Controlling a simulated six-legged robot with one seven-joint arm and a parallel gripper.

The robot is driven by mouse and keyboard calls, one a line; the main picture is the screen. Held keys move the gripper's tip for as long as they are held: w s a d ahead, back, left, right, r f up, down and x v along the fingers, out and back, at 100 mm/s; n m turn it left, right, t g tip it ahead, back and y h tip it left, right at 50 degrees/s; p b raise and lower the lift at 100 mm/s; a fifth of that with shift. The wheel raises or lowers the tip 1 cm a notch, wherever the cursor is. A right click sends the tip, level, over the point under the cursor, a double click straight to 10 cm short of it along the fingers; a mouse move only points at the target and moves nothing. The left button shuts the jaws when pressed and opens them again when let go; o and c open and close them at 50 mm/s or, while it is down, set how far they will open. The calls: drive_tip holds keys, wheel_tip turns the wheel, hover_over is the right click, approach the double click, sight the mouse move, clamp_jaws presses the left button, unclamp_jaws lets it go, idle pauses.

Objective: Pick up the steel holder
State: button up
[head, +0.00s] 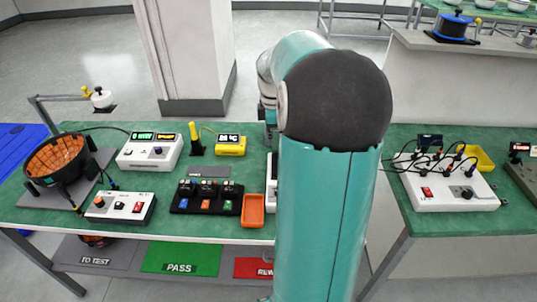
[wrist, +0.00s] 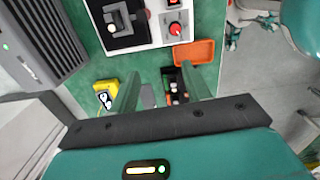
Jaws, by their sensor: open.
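I cannot pick out a steel holder with certainty in either view. In the wrist view my gripper (wrist: 160,72) is open, its two green fingers apart with nothing held between them. Beyond and between the fingers lie a black block (wrist: 172,78) with small round parts and a flat grey plate (wrist: 148,96). The black block also shows in the head view (head: 181,205), with several clamp-like parts on it. In the head view my own arm covers the middle of the bench and hides my gripper.
An orange tray (wrist: 195,52) lies beside the black block. A white device with a red knob (wrist: 174,28), a dark finned box (wrist: 40,35) and a yellow meter (wrist: 105,94) stand nearby. In the head view, a yellow-handled tool (head: 194,136) stands upright behind the black block.

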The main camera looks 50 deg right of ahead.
drive_tip(key=s+d+f+n, duration=0.1)
drive_tip(key=s+d+f, duration=0.15)
drive_tip(key=d, duration=0.35)
drive_tip(key=shift+y, duration=0.4)
wheel_tip(320, 180, down, 9)
drive_tip(key=shift+r, duration=0.1)
drive_tip(key=shift+w+d+f, duration=0.1)
drive_tip(key=shift+f, duration=1.35)
drive_tip(key=shift+d+f, duration=0.1)
drive_tip(key=shift+f, duration=1.3)
clamp_jaws()
